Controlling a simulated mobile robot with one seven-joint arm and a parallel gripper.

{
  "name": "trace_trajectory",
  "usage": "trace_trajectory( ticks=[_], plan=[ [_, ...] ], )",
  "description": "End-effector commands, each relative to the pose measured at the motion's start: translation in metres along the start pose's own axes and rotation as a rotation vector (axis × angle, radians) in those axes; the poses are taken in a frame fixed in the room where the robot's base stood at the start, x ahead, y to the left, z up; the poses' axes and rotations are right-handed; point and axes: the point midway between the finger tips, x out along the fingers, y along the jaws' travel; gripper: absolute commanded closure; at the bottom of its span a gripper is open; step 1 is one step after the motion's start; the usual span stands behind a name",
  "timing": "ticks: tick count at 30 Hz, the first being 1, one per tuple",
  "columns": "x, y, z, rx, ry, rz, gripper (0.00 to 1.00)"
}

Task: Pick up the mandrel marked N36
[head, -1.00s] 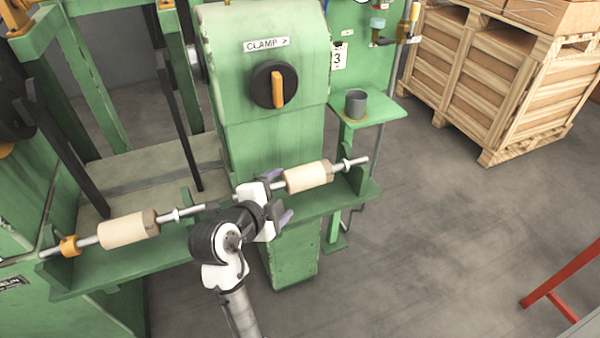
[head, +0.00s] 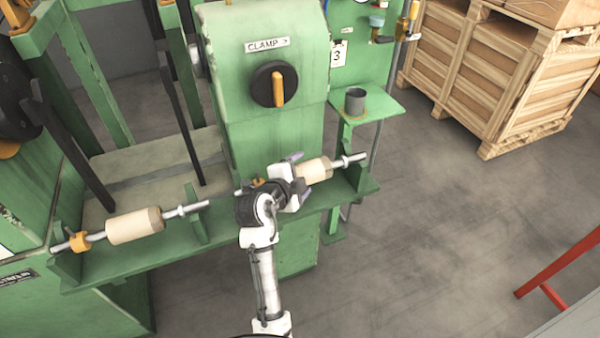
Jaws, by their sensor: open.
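Two pale wooden mandrels on metal shafts lie along the green shelf of the machine. The right mandrel (head: 314,170) is partly covered by my gripper (head: 298,176), whose open jaws are at its left end; I cannot tell whether they touch it. The left mandrel (head: 134,226) lies clear of my gripper, with an orange collar (head: 79,242) on its shaft. Any marking on either mandrel is too small to read here, so I cannot tell which is N36.
The green machine column (head: 266,130) with a black clamp knob (head: 275,84) rises just behind my gripper. A grey cup (head: 355,101) stands on a small green ledge to the right. Wooden crates (head: 500,85) stand at the back right. The floor at right is largely open.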

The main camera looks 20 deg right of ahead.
Motion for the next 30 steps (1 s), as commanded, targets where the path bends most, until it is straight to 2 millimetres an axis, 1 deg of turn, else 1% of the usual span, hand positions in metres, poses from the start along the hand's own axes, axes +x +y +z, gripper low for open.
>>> trace_trajectory(
  ticks=[2, 17, 26, 30],
  plan=[
    [0.000, 0.000, 0.000, 0.000, 0.000, 0.000, 0.22],
    [-0.001, 0.000, 0.001, -0.001, -0.001, 0.000, 0.88],
    [-0.002, -0.003, -0.001, 0.000, 0.000, -0.004, 0.89],
    [-0.004, -0.010, -0.004, 0.002, 0.001, -0.007, 0.89]
  ],
)
